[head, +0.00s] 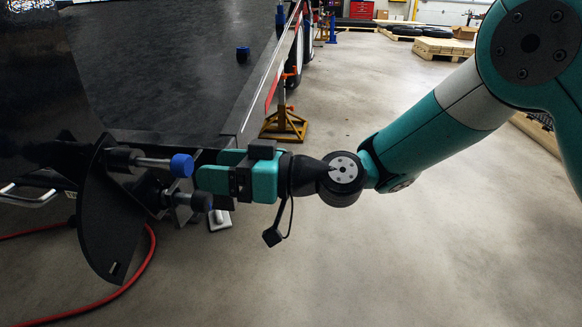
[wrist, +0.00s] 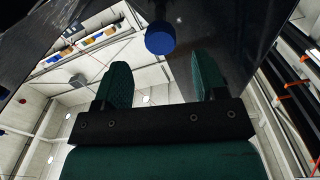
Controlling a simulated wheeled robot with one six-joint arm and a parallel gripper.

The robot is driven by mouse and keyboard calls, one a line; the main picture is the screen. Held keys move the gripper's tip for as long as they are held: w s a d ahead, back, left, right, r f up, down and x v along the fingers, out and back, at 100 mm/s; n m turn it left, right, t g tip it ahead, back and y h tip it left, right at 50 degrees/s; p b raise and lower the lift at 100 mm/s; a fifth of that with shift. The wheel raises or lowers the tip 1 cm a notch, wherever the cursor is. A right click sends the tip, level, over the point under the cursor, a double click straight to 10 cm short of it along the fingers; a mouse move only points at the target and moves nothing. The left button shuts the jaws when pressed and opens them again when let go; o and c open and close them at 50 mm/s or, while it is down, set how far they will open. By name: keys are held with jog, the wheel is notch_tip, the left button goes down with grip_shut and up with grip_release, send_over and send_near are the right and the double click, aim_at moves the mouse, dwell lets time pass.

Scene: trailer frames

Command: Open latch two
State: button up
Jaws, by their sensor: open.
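A latch with a blue knob (head: 181,165) on a metal rod sticks out at the trailer's front edge in the head view. The blue knob also shows in the wrist view (wrist: 160,38), just beyond the fingertips and roughly centred between them. My gripper (head: 212,170) is open, its teal fingers pointing left towards the knob. The fingers also show spread and empty in the wrist view (wrist: 162,76). A dark knob (head: 201,202) sits just below the blue one, close under my fingers. No label shows which latch is number two.
A black curved plate (head: 110,215) stands left of the latch. A red hose (head: 140,270) lies on the floor. Floor at lower right is clear.

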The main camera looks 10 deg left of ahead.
jog(key=d+b, duration=0.3)
jog(key=d, duration=0.8)
jog(key=shift+d+b, duration=0.2)
jog(key=shift+b, duration=0.15)
jog(key=s+d+r+m+h+p, duration=0.4)
jog(key=s+d+r+h+p, duration=0.35)
jog(key=d+p, duration=0.25)
jog(key=s+d+r+m+h+p, duration=0.55)
jog(key=s+d+r+p, duration=0.3)
jog(key=d, duration=0.25)
notch_tip(320, 180, up, 35)
jog(key=p, duration=3.6)
jog(key=shift+w+a+n+h, duration=0.15)
jog(key=shift+a+n+h, duration=0.25)
jog(key=shift+n, duration=0.05)
